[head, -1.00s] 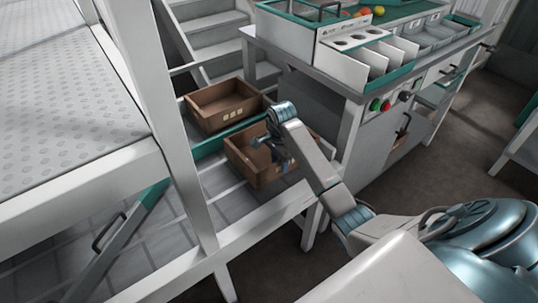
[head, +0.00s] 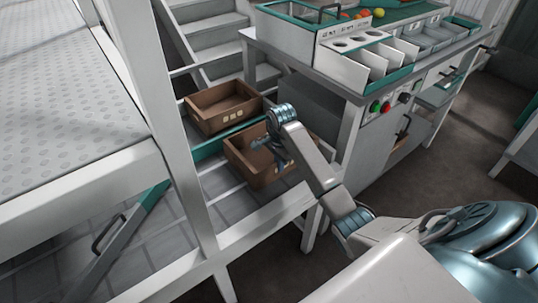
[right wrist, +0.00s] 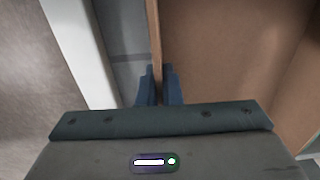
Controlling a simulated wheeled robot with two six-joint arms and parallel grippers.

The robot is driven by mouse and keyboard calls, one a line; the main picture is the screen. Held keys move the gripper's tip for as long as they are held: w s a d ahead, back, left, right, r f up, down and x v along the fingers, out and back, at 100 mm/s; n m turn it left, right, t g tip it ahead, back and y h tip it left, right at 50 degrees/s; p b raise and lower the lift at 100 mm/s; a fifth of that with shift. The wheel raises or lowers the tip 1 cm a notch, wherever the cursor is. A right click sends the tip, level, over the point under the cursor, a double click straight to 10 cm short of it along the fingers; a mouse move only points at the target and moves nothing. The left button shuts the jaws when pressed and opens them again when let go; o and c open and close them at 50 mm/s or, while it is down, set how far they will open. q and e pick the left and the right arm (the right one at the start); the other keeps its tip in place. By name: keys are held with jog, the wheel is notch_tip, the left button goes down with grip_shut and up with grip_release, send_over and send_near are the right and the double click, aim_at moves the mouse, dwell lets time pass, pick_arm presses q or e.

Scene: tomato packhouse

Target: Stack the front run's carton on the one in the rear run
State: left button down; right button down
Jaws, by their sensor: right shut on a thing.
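The front run's carton (head: 266,178) is a brown, open-topped box, upright on the lower run. It looks empty where I can see inside. My right gripper (head: 272,153) reaches down over it, partly hidden by my own arm. In the right wrist view, my right gripper (right wrist: 159,88) is shut on the thin wall of this carton (right wrist: 153,35), one blue finger on each side. The rear run's carton (head: 226,118), similar and brown with pale marks on its side, stands behind and to the left, apart from the front one. My left gripper is not in view.
A teal rail (head: 209,148) runs between the cartons. A white post (head: 187,150) stands close on their left, and a grey bench (head: 345,95) with buttons and trays on the right. Stairs (head: 208,35) rise behind the rear carton.

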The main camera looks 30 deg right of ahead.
jog(key=shift+r, duration=0.1)
dwell(0.4)
jog(key=shift+r+p, duration=1.85)
jog(key=shift+r, duration=0.6)
jog(key=shift+f, duration=0.1)
